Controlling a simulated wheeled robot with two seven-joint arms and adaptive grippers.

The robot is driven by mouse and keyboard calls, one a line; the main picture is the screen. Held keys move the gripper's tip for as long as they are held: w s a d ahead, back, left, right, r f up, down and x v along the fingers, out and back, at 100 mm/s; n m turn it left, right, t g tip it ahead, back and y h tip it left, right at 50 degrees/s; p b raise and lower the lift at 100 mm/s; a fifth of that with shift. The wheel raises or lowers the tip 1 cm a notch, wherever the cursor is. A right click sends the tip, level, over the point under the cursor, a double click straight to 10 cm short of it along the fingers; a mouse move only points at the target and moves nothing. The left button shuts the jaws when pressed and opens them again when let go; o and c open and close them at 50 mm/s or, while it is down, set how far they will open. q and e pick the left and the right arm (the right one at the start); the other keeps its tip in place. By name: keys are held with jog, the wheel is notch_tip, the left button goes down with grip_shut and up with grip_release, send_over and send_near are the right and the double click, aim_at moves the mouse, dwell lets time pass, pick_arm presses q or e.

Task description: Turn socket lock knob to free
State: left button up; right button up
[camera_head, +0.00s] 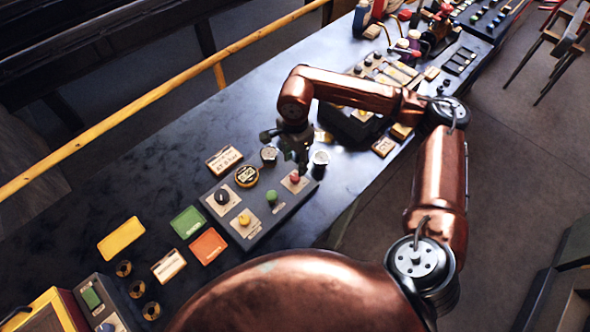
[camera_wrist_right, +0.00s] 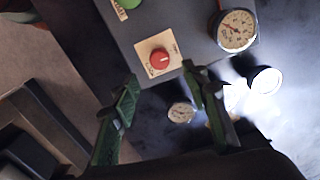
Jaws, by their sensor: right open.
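A grey control panel (camera_head: 262,233) on the bench carries a black knob (camera_head: 222,196), a yellow knob (camera_head: 244,219), a green knob (camera_head: 271,196) and a red knob (camera_head: 295,177). The lettering is too small to tell which one is the socket lock knob. My right gripper (camera_head: 301,168) is open and empty, pointing down just above the panel's far right end, close to the red knob. In the right wrist view, the red knob (camera_wrist_right: 159,59) sits on a pale plate with a light pointer line, just beyond the open fingertips (camera_wrist_right: 160,84). The fingers appear apart from it. My left gripper is out of view.
Round gauges (camera_head: 247,176) (camera_head: 269,155) and a bright round lamp (camera_wrist_right: 265,80) stand close by the panel. Green (camera_head: 187,222) and orange (camera_head: 208,246) cards lie left of it. Another panel with keys (camera_head: 362,120) lies beyond my gripper. A yellow rail (camera_head: 130,112) runs behind the bench.

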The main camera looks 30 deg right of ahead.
notch_tip(320, 180, up, 4)
dwell(0.7)
